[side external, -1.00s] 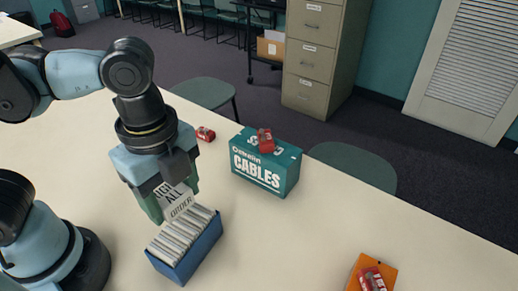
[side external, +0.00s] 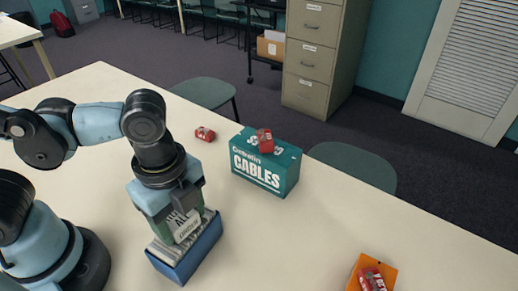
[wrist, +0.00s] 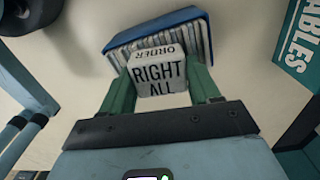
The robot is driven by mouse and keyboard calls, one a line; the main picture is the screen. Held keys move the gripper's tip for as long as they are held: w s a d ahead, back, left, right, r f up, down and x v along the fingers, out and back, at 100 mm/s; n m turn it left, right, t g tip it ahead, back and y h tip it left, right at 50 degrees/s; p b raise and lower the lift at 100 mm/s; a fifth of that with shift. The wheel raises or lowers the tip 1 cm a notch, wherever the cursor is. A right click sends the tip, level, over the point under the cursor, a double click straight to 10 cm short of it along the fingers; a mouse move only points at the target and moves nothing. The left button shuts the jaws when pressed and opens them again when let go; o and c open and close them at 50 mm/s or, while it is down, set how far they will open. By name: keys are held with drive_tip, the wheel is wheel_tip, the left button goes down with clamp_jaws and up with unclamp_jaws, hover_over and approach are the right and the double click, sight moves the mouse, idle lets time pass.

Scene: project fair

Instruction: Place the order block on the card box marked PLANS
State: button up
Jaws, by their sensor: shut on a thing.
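The white order block (side external: 186,230), with black lettering including RIGHT, ALL and ORDER, is between the green fingers of my gripper (side external: 180,222). The block also shows in the wrist view (wrist: 158,78), with a finger on each side. A blue card box (side external: 192,262) filled with upright pale cards stands on the table directly under the block. The box also shows in the wrist view (wrist: 150,28), just beyond the block. I cannot tell whether the block touches the cards. No PLANS mark is readable on the box.
A teal CABLES box (side external: 262,172) stands behind and to the right, a red object (side external: 265,141) on top. Another red object (side external: 205,134) lies on the table (side external: 330,230). An orange item (side external: 358,268) with a red object is at the front right. The table's middle is clear.

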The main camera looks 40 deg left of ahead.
sight(180, 217)
drive_tip(key=shift+f, duration=0.1)
drive_tip(key=o, duration=1.1)
drive_tip(key=shift+c, duration=0.2)
wheel_tip(180, 217, up, 12)
drive_tip(key=w+a+f+n+t, duration=0.3)
drive_tip(key=w+a+n, duration=0.2)
drive_tip(key=a+n, duration=0.2)
drive_tip(key=w+a+f+n+t, duration=0.3)
drive_tip(key=a+n, duration=0.4)
drive_tip(key=n, duration=0.4)
drive_tip(key=w+t, duration=0.1)
drive_tip(key=w, duration=0.1)
drive_tip(key=shift+w+a+f, duration=0.2)
drive_tip(key=shift+w+a, duration=0.1)
drive_tip(key=shift+w, duration=0.05)
